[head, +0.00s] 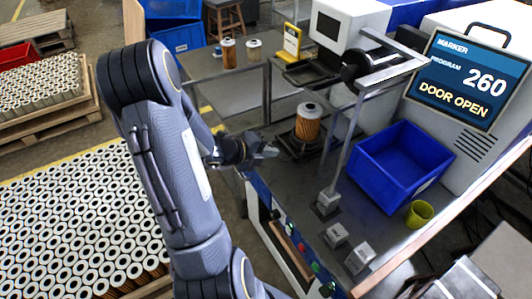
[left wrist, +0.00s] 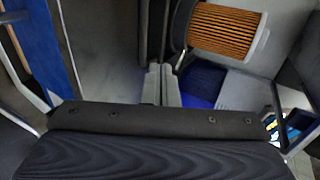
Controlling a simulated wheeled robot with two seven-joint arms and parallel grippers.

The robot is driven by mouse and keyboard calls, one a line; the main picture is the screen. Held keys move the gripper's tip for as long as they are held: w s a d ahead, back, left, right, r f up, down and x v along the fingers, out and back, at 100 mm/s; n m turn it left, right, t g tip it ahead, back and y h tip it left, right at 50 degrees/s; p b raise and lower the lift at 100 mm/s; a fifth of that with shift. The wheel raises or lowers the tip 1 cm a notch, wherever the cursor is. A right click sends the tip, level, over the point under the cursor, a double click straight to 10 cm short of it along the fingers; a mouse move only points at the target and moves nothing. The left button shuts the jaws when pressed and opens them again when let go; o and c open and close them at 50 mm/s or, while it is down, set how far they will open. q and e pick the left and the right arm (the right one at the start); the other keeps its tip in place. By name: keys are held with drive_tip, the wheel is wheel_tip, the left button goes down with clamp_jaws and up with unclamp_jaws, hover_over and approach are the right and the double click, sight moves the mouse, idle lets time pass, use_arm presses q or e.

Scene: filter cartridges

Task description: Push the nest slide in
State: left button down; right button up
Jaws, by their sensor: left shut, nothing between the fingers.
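An orange pleated filter cartridge (head: 308,122) with a pale top stands upright in the dark nest slide (head: 290,150) at the front of the marker machine. The cartridge also shows at the top of the left wrist view (left wrist: 228,30), while the slide is hard to make out there. My left gripper (head: 272,152) is shut and empty, just left of the nest slide and close to it. I cannot tell whether it touches the slide. My right gripper is not seen.
The marker's screen (head: 462,80) reads DOOR OPEN. A blue bin (head: 398,165) and a yellow-green cup (head: 419,213) stand right of the nest. A grey upright post (head: 345,150) rises close beside the cartridge. Two more cartridges (head: 229,53) (head: 254,50) stand on the back table.

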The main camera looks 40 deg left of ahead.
sight(307, 141)
use_arm(q)
drive_tip(key=x, duration=0.5)
drive_tip(key=w+d, duration=0.1)
drive_tip(key=w, duration=0.5)
drive_tip(key=w+d, duration=0.1)
drive_tip(key=w, duration=0.2)
drive_tip(key=shift+w+d, duration=0.15)
drive_tip(key=shift+d, duration=0.2)
drive_tip(key=shift+r, duration=0.15)
